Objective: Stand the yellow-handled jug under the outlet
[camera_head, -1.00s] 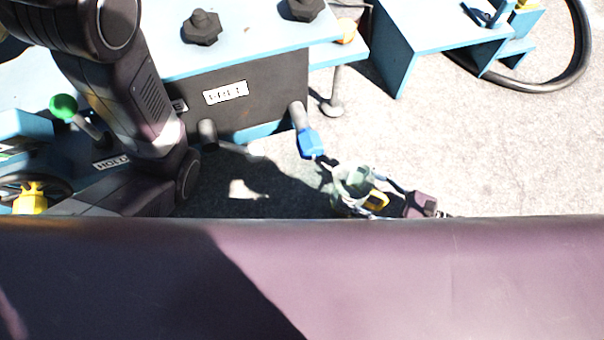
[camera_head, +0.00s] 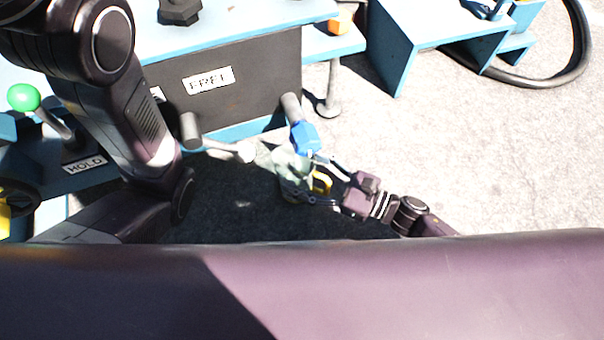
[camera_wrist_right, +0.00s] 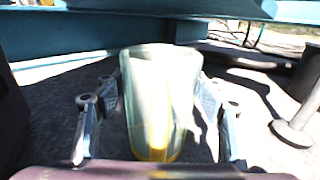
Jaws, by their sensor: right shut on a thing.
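My right gripper (camera_head: 305,181) is shut on the jug. In the right wrist view the jug (camera_wrist_right: 160,85) looks roughly upright between the fingers, with its yellow strip facing the camera. Whether its base touches the ground I cannot tell. The blue tip overlaps the jug's upper edge in the head view; the height gap is unclear. My left arm shows, but its gripper is out of view.
A grey pipe (camera_head: 190,129) and a pale rod (camera_head: 232,150) stick out left of the jug. A grey support foot (camera_head: 328,107) stands right of the panel. A blue bench (camera_head: 400,50) is farther right. Concrete to the right is open.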

